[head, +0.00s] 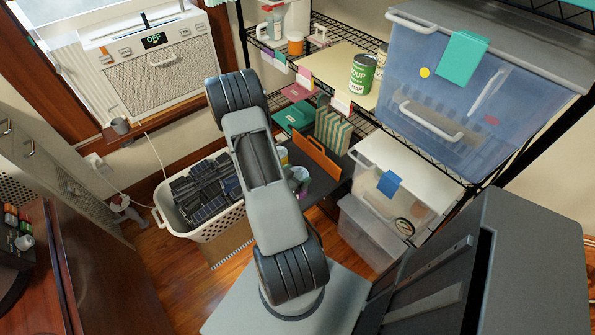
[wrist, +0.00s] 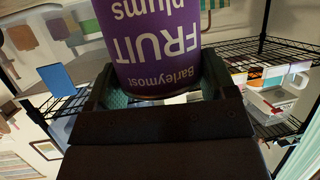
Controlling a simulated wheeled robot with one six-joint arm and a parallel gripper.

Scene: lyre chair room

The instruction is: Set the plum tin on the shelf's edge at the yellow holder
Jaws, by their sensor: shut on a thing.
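In the head view my arm hides the gripper, and I cannot make out the tin there. The shelf (head: 335,62) has a cream liner and a row of coloured holders along its front edge, among them a purple one (head: 292,66) and a pink one (head: 305,79). I cannot pick out a yellow holder.
A green soup can (head: 362,74) stands on the shelf, with an orange-lidded jar (head: 295,43) further left. A large clear bin (head: 455,85) sits at the right. Below are upright books (head: 332,130) and clear boxes (head: 370,225). A laundry basket (head: 228,222) stands left of my arm.

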